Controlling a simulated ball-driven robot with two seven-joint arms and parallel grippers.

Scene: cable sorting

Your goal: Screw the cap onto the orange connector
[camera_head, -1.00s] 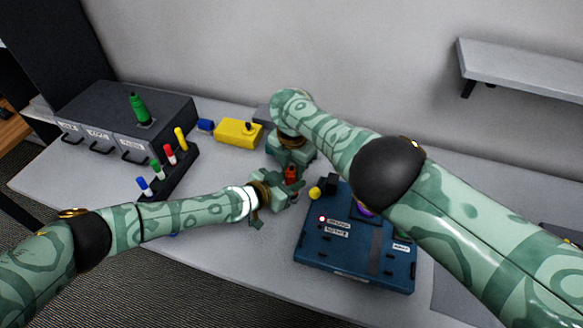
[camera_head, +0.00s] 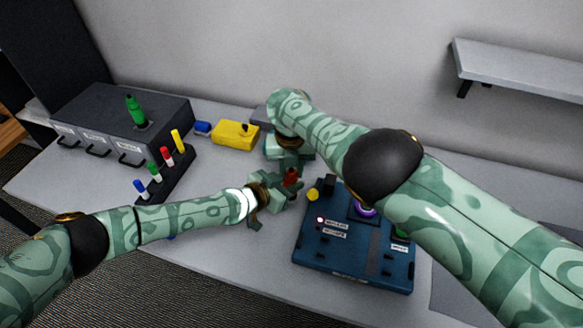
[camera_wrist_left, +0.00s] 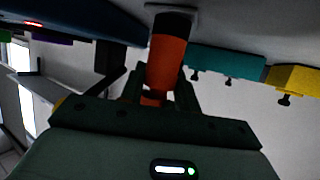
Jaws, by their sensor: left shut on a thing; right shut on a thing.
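The orange connector (camera_head: 291,177) stands between my two grippers, above the middle of the table. In the left wrist view the connector (camera_wrist_left: 167,62) is an orange cylinder with a black end (camera_wrist_left: 174,23), with the fingers at its orange part. My left gripper (camera_head: 284,191) is shut on it. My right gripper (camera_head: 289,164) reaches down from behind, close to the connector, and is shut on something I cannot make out. I cannot pick out the cap; it may be hidden by the grippers.
A blue device box (camera_head: 345,262) with labels and a yellow knob (camera_head: 313,194) stands right of the grippers. A yellow box (camera_head: 232,135) and blue piece (camera_head: 203,128) lie behind left. A rack of coloured plugs (camera_head: 168,180) and a dark drawer unit (camera_head: 90,118) stand left.

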